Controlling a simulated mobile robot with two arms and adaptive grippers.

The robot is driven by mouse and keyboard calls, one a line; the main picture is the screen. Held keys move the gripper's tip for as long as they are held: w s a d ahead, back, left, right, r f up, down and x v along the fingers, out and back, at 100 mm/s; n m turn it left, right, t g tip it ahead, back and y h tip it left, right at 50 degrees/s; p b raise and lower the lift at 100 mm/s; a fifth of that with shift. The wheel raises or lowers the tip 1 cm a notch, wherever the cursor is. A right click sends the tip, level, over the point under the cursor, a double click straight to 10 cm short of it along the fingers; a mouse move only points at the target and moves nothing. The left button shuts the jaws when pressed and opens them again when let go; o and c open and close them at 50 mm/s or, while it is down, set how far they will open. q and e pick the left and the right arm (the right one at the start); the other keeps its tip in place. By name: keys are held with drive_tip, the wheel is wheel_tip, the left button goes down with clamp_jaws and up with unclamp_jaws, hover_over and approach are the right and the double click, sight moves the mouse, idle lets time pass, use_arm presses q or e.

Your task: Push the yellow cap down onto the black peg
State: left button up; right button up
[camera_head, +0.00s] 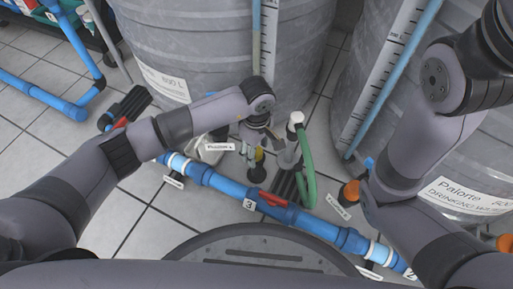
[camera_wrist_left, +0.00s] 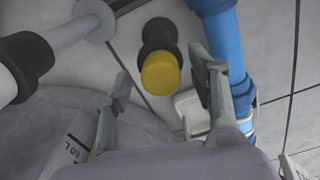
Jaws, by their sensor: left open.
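The yellow cap (camera_wrist_left: 161,73) sits at the top end of the black peg (camera_wrist_left: 158,36) in the left wrist view. I cannot tell how far down the cap sits. In the head view the cap (camera_head: 258,155) is small and partly hidden beneath my left gripper (camera_head: 258,138). My left gripper is open in the left wrist view (camera_wrist_left: 161,68), with one finger on each side of the cap and visible space between. My right arm comes in from the right, but its gripper is not in view.
A blue pipe (camera_head: 225,184) with a red-handled valve (camera_head: 272,199) runs along the floor. A white-topped post (camera_head: 295,119) and a green hose (camera_head: 308,175) stand just right of the cap. Large grey tanks (camera_head: 195,60) stand behind.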

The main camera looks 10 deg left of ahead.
use_arm(q)
wheel_tip(320, 180, up, 12)
idle(0.7)
idle(0.4)
